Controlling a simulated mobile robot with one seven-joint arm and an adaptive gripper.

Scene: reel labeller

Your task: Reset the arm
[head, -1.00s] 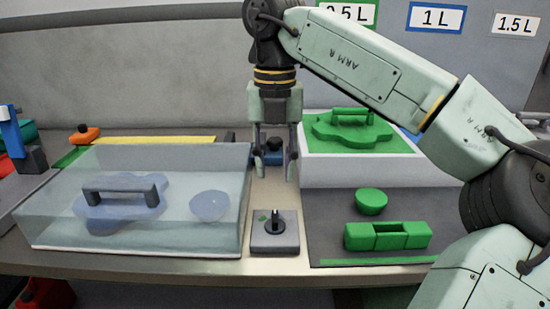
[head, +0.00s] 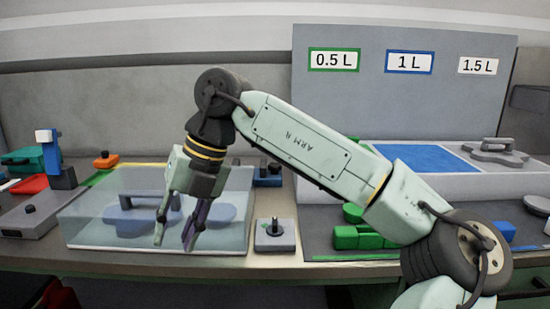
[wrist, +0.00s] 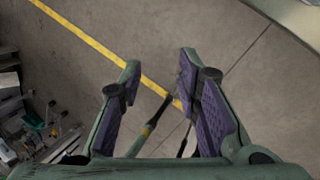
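My gripper (head: 175,243) hangs from my raised arm, tilted downward, in front of the clear box at the bench's front edge in the head view. Its two fingers are apart with nothing between them. In the wrist view my gripper (wrist: 155,75) is also open and empty, with purple pads facing each other above the grey floor. My arm reaches from the lower right across the picture and hides part of the green parts and the white tray.
The clear box (head: 85,222) covers blue-tinted shapes. A knob block (head: 275,235) stands right of it. Green parts (head: 358,237) lie on a dark mat, and a grey handled piece (head: 496,150) rests at the back right. A yellow line (wrist: 95,43) crosses the floor.

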